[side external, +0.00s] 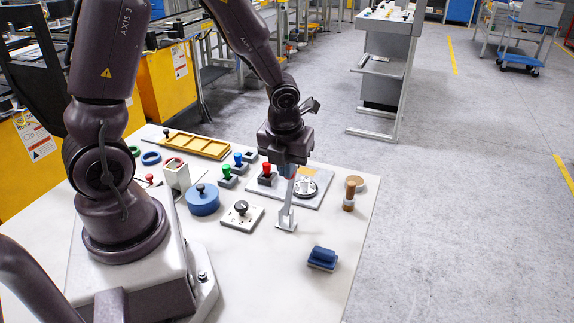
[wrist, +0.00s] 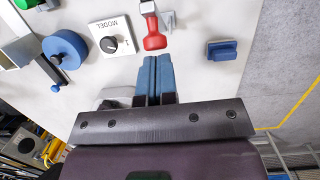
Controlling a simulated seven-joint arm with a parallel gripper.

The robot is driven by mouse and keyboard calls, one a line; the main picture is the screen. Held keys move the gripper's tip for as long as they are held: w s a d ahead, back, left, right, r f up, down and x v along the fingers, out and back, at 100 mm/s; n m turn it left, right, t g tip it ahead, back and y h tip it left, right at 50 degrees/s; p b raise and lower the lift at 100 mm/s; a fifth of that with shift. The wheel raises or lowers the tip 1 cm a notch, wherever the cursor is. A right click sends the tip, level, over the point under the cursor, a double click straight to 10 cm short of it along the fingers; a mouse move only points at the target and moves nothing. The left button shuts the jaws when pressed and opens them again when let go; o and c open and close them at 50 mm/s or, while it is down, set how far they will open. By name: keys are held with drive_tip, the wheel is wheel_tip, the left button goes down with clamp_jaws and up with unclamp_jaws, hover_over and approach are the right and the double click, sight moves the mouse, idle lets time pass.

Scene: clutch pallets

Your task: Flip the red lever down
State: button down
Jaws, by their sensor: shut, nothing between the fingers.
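The red lever (wrist: 154,38) has a rounded red handle on a grey mount, seen at the top of the wrist view. In the side view its pale stem and bracket (side external: 286,216) stand on the table, with the lever pointing up and its red end mostly hidden behind my fingers. My gripper (side external: 288,172) is over the upper end of the lever, pointing down. In the wrist view its blue fingers (wrist: 155,64) are together and empty, with the tips right beside the red handle. I cannot tell whether they touch it.
A blue block (side external: 322,257) sits near the front right. A knob plate (side external: 241,217) and a blue round part (side external: 202,200) are to the left. Behind are a grey board with a metal disc (side external: 306,188) and a brown peg (side external: 349,195). The table front is mostly clear.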

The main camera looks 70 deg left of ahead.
drive_tip(key=shift+a, duration=0.1)
drive_tip(key=shift+w+a, duration=0.2)
drive_tip(key=shift+w, duration=0.05)
drive_tip(key=shift+w+a+g+h, duration=0.35)
drive_tip(key=shift+g+h, duration=0.15)
idle(0.3)
drive_tip(key=shift+w+a+f, duration=0.2)
drive_tip(key=shift+w+a, duration=0.3)
drive_tip(key=shift+a, duration=0.05)
drive_tip(key=shift+w+a+f, duration=0.2)
drive_tip(key=shift+w+a, duration=0.3)
drive_tip(key=shift+w+a+f, duration=0.85)
drive_tip(key=shift+f, duration=0.2)
drive_tip(key=shift+w+a+f, duration=0.8)
drive_tip(key=shift+w+f, duration=0.05)
drive_tip(key=shift+f, duration=0.2)
drive_tip(key=shift+w+a+f, duration=0.85)
drive_tip(key=shift+f, duration=0.2)
drive_tip(key=shift+f, duration=0.1)
